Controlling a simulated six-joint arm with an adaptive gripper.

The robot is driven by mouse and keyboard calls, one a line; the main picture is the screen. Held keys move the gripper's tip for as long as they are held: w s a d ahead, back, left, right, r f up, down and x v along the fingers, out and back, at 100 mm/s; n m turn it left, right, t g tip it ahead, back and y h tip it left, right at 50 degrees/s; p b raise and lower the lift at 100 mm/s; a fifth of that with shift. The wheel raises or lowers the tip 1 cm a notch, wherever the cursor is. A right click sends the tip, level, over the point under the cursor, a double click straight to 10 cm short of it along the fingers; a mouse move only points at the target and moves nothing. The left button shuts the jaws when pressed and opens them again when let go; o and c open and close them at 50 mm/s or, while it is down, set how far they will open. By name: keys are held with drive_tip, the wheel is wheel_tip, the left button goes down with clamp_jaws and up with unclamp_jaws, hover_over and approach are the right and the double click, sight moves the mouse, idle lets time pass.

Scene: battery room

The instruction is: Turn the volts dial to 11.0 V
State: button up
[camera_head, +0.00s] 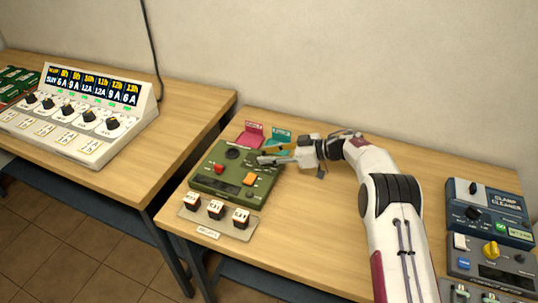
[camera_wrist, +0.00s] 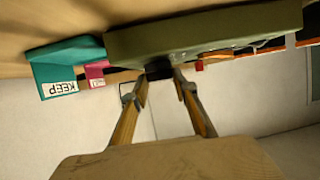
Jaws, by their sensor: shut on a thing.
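A green control box (camera_head: 209,182) stands on the right-hand table. It has a red button (camera_head: 219,169), an orange switch (camera_head: 249,179), a dark round part (camera_head: 233,153) at the back left and a dark display strip whose reading is too small to make out. My gripper (camera_head: 262,160) reaches in from the right, over the box's back right corner. In the wrist view, its two fingers (camera_wrist: 162,80) are closed about a black dial (camera_wrist: 158,69) on the green box (camera_wrist: 200,28). The dial's label and pointer cannot be read, so I cannot tell its setting.
A pink tray (camera_head: 249,136) and a teal tray (camera_head: 280,138), marked KEEP in the wrist view, stand behind the box. Several small blocks sit on a plate (camera_head: 205,230) in front.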

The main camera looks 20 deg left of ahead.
drive_tip(key=shift+r+n+g, duration=0.1)
drive_tip(key=shift+n+g, duration=0.2)
idle(0.4)
drive_tip(key=o, duration=1.1)
drive_tip(key=shift+v, duration=6.05)
drive_tip(key=shift+a, duration=0.1)
